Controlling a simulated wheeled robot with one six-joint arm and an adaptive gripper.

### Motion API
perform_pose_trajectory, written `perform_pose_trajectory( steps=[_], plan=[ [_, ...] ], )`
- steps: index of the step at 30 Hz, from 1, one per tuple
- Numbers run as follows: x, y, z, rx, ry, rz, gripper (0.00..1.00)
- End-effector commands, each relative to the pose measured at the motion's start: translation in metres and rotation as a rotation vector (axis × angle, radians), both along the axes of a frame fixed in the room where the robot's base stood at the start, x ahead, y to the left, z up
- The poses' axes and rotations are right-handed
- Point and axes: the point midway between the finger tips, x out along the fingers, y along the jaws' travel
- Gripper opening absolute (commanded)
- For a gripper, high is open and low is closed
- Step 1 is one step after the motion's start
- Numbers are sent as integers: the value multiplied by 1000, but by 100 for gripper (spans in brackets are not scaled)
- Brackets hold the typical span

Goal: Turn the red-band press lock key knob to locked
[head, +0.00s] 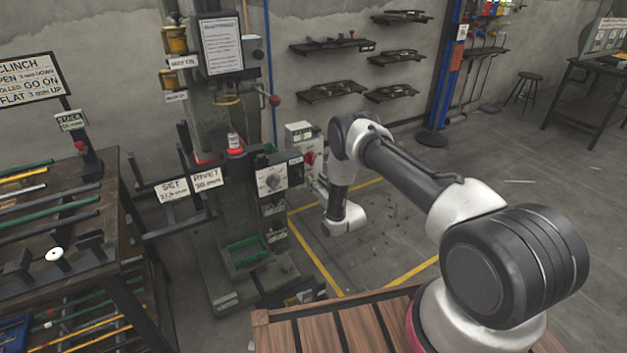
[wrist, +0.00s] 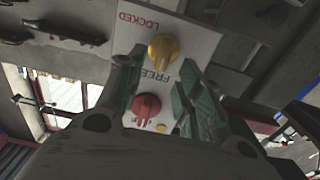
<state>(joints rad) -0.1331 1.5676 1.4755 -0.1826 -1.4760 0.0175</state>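In the wrist view a pale panel (wrist: 190,35) appears upside down, lettered LOCKED and FREE. A yellow knob (wrist: 163,48) sits between the two words; I cannot tell for certain which one it points to. A red knob (wrist: 146,107) is lower on the panel. My gripper (wrist: 160,85) is open, with green-padded fingers spread on either side of the panel's lower part; neither finger visibly holds a knob. In the head view the pale panel (head: 297,132) and a red knob (head: 309,157) show beside my wrist; my fingertips cannot be made out there.
A green-grey press (head: 245,215) with a grey-knobbed control box (head: 272,180) stands left of my arm. A bar rack (head: 60,215) is at left. Wall shelves (head: 330,45) hang behind.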

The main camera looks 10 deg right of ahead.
Motion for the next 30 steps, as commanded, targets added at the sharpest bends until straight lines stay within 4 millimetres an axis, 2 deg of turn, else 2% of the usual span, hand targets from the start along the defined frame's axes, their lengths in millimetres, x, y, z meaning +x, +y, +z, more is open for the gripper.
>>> perform_pose_trajectory(
  steps=[6,15,21,30],
  plan=[
    [23,7,0,0,0,-1,36],
    [26,8,0,0,2,-1,36],
    [26,8,0,-1,2,-1,0],
    [26,8,0,11,6,-1,0]
  ],
)
